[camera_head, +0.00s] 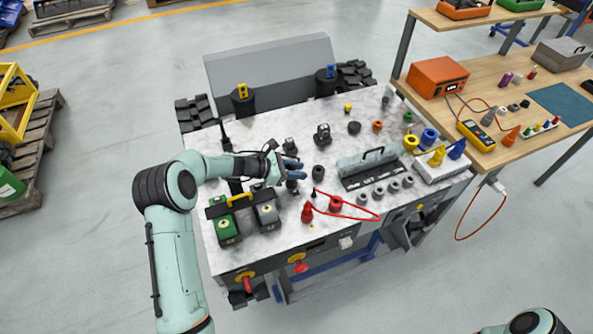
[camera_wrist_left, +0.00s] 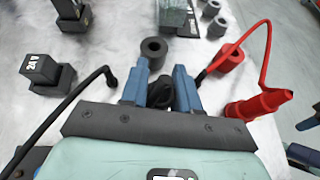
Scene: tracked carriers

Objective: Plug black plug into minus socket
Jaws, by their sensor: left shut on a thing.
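My left gripper (camera_head: 295,171) is over the tabletop, its blue fingers shut on a dark piece, which I take to be the black plug (camera_wrist_left: 161,94). The plug is mostly hidden between the fingers in the wrist view. A black ring-shaped socket (camera_head: 318,171), likely the minus socket, stands just beyond the fingertips. It also shows in the left wrist view (camera_wrist_left: 153,50), apart from the plug. A red ring socket (camera_head: 335,203) and a red plug (camera_head: 307,212) on a red lead lie nearer the front edge.
A green battery (camera_head: 226,228) and a grey battery (camera_head: 267,214) stand at the front left. A black "24 V" block (camera_wrist_left: 43,72) and a black cable (camera_wrist_left: 70,100) lie left of the fingers. A grey case (camera_head: 366,165) and several grey rings stand to the right.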

